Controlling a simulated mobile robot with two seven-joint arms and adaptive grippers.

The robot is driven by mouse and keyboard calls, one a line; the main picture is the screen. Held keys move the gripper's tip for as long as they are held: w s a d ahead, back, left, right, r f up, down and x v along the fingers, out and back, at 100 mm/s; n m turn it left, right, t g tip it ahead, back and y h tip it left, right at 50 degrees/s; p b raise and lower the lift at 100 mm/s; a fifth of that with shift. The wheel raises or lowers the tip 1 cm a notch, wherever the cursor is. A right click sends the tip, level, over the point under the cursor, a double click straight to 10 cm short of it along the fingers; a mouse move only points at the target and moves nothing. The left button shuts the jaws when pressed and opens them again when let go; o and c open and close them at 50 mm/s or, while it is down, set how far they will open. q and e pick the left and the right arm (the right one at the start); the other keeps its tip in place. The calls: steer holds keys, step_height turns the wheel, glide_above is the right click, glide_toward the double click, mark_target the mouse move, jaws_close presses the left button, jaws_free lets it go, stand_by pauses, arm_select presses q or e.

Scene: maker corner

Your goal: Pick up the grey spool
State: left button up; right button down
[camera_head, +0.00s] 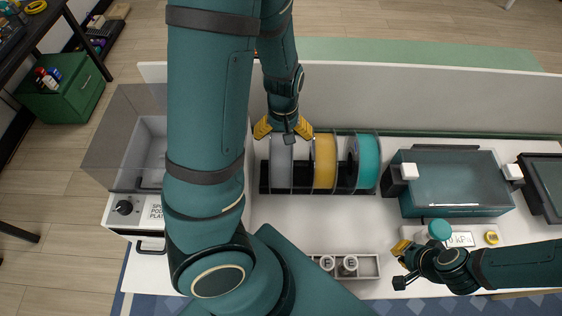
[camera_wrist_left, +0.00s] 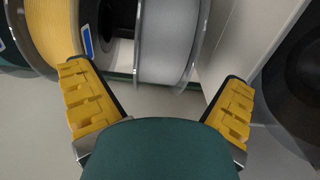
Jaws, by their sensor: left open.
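The grey spool (camera_head: 281,166) stands upright at the left end of a dark rack, beside a yellow spool (camera_head: 325,161) and a teal spool (camera_head: 366,160). My left gripper (camera_head: 283,133) is open above the grey spool, with its yellow fingers spread to either side. In the left wrist view the grey spool (camera_wrist_left: 168,42) shows ahead, between the two open fingertips (camera_wrist_left: 155,75) and apart from them.
The dark rack (camera_head: 300,191) holds the spools on a white bench with a back panel (camera_head: 420,100). A clear-lidded box (camera_head: 450,180) stands to the right. A small tray (camera_head: 368,265) with labelled round items lies in front. A grey covered bin (camera_head: 125,140) is at left.

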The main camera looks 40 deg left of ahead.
mark_target(281, 141)
arm_select(q)
steer(key=f+b, duration=0.1)
steer(key=f, duration=0.1)
steer(key=f+b, duration=0.1)
steer(key=f, duration=0.2)
steer(key=shift+s+a+f, duration=0.15)
steer(key=shift+a, duration=0.05)
arm_select(e)
step_height(281, 141, down, 3)
steer(key=shift+a+r, duration=0.1)
steer(key=shift+r, duration=0.1)
arm_select(q)
steer(key=c, duration=1.3)
